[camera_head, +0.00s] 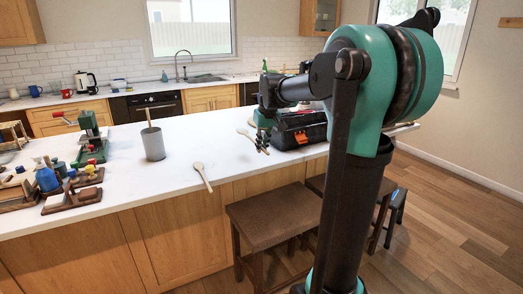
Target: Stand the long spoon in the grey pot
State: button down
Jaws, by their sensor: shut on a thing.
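The grey pot (154,145) stands upright on the white counter, left of centre, with a thin wooden handle (149,116) sticking up from it. A pale wooden spoon (203,176) lies near the counter's front edge, right of the pot. A second pale wooden spoon (244,132) lies further back, its handle running to my gripper (262,146). My gripper points down at the counter, right of the pot, and is shut on this second spoon's handle. The fingers are small and dark here, and the gripped part is hidden.
A black toolbox (300,130) with orange latches stands close to the right of my gripper. Pottery tools, a blue bottle (46,177) and a green press (90,135) crowd the counter's left end. Brown stools (275,214) stand in front. The counter between pot and gripper is mostly clear.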

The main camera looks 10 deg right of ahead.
jog(key=shift+v, duration=4.5)
jog(key=shift+w+a, duration=0.1)
jog(key=shift+w, duration=0.15)
